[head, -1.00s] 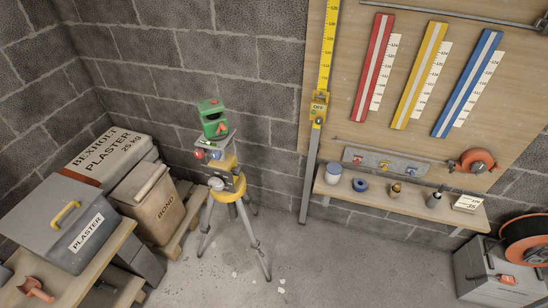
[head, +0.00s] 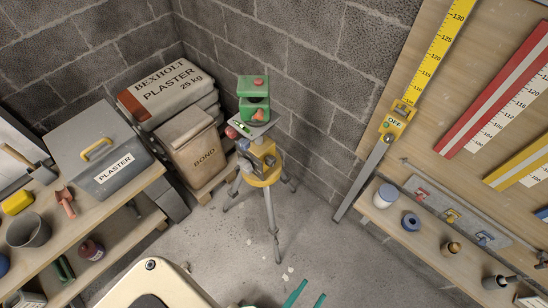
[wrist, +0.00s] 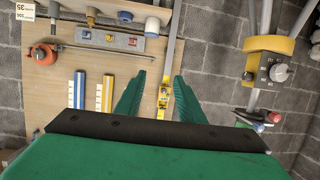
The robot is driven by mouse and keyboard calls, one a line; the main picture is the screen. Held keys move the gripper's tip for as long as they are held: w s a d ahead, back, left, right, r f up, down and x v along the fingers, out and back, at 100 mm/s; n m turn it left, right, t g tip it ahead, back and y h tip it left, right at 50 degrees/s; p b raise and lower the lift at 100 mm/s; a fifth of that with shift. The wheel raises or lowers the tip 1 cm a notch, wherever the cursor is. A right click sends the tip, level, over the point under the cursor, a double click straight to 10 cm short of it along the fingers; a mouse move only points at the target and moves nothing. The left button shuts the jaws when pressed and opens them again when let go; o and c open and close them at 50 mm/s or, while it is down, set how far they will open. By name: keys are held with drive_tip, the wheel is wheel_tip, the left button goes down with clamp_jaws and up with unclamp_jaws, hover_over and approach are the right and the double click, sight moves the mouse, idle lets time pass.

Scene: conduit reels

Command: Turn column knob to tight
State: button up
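The tripod (head: 263,172) stands on the floor near the wall corner, with a yellow collar and a green instrument (head: 253,98) on top. A grey knob (wrist: 279,72) sits on the yellow collar; it shows at the right of the wrist view, where the tripod appears upside down. Its tight or loose setting is too small to read. A red knob (wrist: 274,116) shows near the tripod head. My gripper (wrist: 160,80) has its green fingers spread apart with nothing held between them. Its fingertips (head: 312,290) show at the bottom of the head view, well short of the tripod.
A bench with a grey plaster box (head: 92,155) stands left. Bond and plaster bags (head: 163,90) lie behind it. A yellow measuring staff (head: 393,125) leans right of the tripod, beside a shelf (head: 400,228) with jars. Floor before the tripod looks clear.

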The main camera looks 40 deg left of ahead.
drive_tip(key=w+a+f+n+g+y, duration=0.1)
drive_tip(key=w+f+g+y, duration=0.35)
drive_tip(key=f, duration=1.05)
drive_tip(key=n+g+y, duration=0.9)
drive_tip(key=n+y, duration=0.5)
drive_tip(key=n, duration=0.2)
approach(273, 164)
drive_tip(key=shift+t, duration=0.25)
drive_tip(key=a, duration=0.7)
drive_tip(key=shift+w+a+r, duration=0.2)
drive_tip(key=shift+w+r, duration=0.05)
drive_tip(key=shift+w, duration=0.15)
drive_tip(key=shift+s+a, duration=0.1)
drive_tip(key=shift+a, duration=0.45)
drive_tip(key=shift+d, duration=0.1)
drive_tip(key=c, duration=0.8)
